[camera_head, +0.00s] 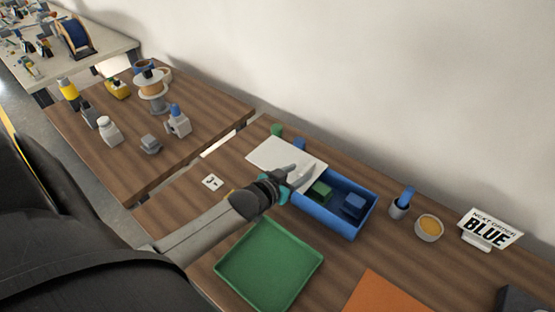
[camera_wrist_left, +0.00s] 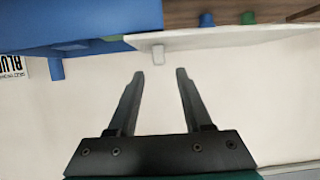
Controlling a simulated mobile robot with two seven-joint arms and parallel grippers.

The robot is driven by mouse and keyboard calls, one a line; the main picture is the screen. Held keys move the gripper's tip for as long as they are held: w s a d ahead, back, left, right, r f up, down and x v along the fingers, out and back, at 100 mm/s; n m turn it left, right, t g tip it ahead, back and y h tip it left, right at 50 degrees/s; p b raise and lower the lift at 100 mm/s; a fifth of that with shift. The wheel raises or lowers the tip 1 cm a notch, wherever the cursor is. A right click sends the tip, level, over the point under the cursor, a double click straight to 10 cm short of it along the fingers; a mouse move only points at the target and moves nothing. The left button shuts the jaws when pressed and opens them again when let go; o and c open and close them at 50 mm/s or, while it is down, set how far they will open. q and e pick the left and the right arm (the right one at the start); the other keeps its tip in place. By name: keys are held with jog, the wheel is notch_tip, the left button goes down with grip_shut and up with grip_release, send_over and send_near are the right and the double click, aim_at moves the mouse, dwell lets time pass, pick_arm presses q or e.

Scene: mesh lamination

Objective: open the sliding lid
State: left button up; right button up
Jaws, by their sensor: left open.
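The blue box (camera_head: 331,222) stands on the table, and its right part is uncovered. A green block (camera_head: 321,190) and a blue block (camera_head: 354,205) lie inside. The white lid (camera_head: 272,152) sits toward the left, reaching past the box's left end. In the left wrist view the lid (camera_wrist_left: 220,37) shows a small pale knob (camera_wrist_left: 158,52) near its edge. My left gripper (camera_head: 296,174) is by the box's near side. In the wrist view its fingers (camera_wrist_left: 158,76) are open and empty, with the knob just beyond and between the tips. My right gripper is not seen.
A green tray (camera_head: 269,293) lies in front of the box. Right of it are a cup with a blue item (camera_head: 398,208), a bowl (camera_head: 429,228) and a sign reading BLUE (camera_head: 489,228). An orange mat (camera_head: 381,295) lies nearer. Small blue and green things stand behind the lid.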

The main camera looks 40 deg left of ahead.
pick_arm(q)
jog(key=p+v, duration=0.1)
jog(key=v, duration=0.8)
jog(key=shift+s, duration=0.2)
dwell(0.3)
